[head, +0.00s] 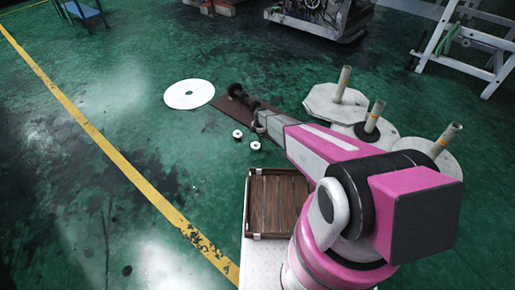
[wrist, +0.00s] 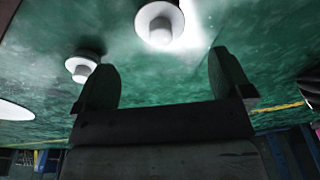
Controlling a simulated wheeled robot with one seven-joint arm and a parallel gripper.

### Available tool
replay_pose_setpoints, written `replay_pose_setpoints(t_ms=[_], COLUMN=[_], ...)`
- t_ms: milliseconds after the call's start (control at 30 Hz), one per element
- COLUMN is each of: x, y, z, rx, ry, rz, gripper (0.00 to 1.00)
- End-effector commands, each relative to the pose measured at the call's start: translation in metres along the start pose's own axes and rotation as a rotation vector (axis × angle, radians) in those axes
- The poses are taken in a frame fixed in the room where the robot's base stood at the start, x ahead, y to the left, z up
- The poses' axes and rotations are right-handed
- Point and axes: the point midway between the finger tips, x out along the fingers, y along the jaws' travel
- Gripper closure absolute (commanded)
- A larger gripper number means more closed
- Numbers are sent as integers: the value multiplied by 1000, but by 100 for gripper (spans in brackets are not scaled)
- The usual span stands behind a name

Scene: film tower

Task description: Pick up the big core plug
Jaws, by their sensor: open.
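Two small white core plugs stand apart on the green floor. One plug (head: 255,145) is nearer and to the right in the head view. The other plug (head: 237,133) is up and left of it. In the wrist view, a plug with a round flange (wrist: 160,25) is at top centre and looks larger. The second plug (wrist: 82,67) is at left and looks smaller. The size difference may be partly distance. My gripper (wrist: 167,78) is open, with nothing between its fingers and both plugs apart from it. In the head view, its fingers cannot be made out clearly.
A white disc (head: 189,94) lies on the floor beside a brown board (head: 232,113). Pale plates with upright posts (head: 341,84) stand to the right. A wooden tray (head: 278,205) is near the front. Open floor lies left of the plugs, towards the yellow line (head: 120,158).

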Motion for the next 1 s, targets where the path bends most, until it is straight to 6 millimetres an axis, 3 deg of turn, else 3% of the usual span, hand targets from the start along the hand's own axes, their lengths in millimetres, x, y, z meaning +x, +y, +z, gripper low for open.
replay_pose_setpoints(t_ms=[133,433,700,1000], x=[25,46,83,88], y=[1,0,0,-1], z=[0,0,1,0], rx=[1,2,3,3], ry=[1,0,0,0], rz=[-2,-1,-1,0], gripper=[3,3,3,6])
